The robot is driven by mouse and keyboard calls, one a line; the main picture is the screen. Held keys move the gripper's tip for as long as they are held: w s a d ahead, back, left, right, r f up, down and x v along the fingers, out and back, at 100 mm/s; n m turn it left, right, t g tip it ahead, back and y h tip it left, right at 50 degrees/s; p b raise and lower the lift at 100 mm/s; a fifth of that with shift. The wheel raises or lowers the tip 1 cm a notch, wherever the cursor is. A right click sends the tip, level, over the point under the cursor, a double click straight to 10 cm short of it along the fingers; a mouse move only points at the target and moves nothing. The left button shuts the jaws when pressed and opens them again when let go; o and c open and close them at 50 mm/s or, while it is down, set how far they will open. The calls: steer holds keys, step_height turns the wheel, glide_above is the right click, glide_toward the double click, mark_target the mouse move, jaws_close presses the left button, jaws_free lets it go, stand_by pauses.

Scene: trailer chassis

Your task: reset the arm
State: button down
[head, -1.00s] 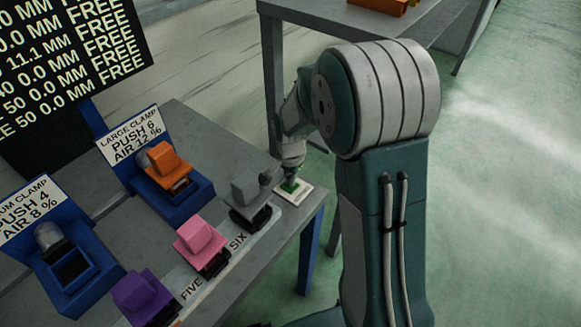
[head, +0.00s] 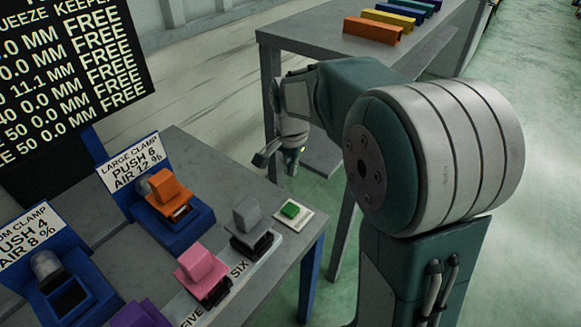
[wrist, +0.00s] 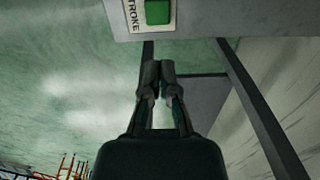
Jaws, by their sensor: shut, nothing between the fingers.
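My gripper (head: 268,158) hangs in the air beyond the far corner of the grey bench in the head view, with my arm folded above it on the right. In the wrist view my gripper (wrist: 157,75) has its fingertips together with nothing between them. The green button (head: 290,210) on its white plate lies at the bench corner, clear of my gripper. The button also shows at the top edge of the wrist view (wrist: 157,12).
The grey bench (head: 272,278) carries a large clamp (head: 172,205) with an orange block, plus pink and grey blocks. A second table (head: 300,32) with several coloured bars stands behind my gripper. Green floor (head: 530,180) is open at the right.

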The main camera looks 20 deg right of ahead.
steer(key=shift+a, duration=0.15)
steer(key=s+r+n+t, duration=0.2)
steer(key=s+r+n, duration=0.2)
steer(key=s, duration=0.7)
steer(key=s+r+n+t, duration=0.3)
steer(key=s+n, duration=0.3)
steer(key=s, duration=0.4)
steer(key=shift+s+a+r+n, duration=0.2)
steer(key=shift+s+r+n, duration=0.2)
steer(key=shift+r, duration=0.2)
